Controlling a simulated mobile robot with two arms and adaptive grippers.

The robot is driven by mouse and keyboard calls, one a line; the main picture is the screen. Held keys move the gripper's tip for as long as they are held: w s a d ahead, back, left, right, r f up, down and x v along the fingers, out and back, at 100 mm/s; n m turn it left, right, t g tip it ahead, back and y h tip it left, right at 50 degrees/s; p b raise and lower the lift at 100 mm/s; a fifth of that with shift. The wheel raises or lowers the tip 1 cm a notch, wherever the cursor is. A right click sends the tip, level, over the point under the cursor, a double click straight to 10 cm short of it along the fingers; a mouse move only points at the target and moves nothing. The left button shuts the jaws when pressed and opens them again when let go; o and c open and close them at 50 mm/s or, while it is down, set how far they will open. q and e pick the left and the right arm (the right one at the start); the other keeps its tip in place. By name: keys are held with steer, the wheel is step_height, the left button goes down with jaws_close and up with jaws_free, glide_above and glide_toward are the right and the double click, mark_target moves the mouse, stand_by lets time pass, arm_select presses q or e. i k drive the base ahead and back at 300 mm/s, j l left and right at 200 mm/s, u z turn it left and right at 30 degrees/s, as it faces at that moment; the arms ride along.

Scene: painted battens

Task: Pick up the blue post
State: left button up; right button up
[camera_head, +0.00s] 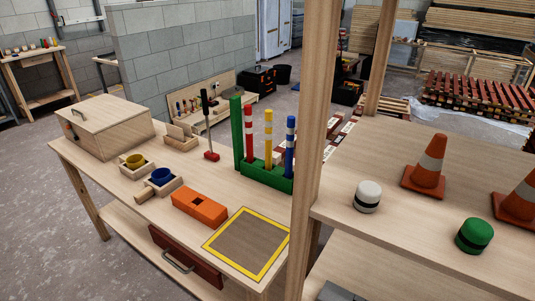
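The blue post (289,155) stands upright in a green holder (265,177) on the wooden workbench. It has pale bands near its top and is the rightmost of three posts in the holder. A red post (249,143) and a yellow post (268,148), also with pale bands, stand to its left. The lower end of the blue post is hidden in the holder. Neither of my grippers is in view.
A wooden upright (318,110) stands just right of the holder. An orange block (199,207) and a yellow-bordered square (247,243) lie in front. A red-based tool (211,155) stands left. Cones (427,165) occupy the right shelf.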

mark_target(290, 136)
steer(key=i+j+z, duration=0.1)
steer(key=j, duration=0.3)
steer(key=i+j+z, duration=0.15)
steer(key=j, duration=0.25)
steer(key=i+j+z, duration=0.1)
steer(key=j, duration=0.3)
steer(key=i+j+z, duration=0.1)
steer(key=j, duration=0.35)
steer(key=i+j+z, duration=0.15)
steer(key=j, duration=0.25)
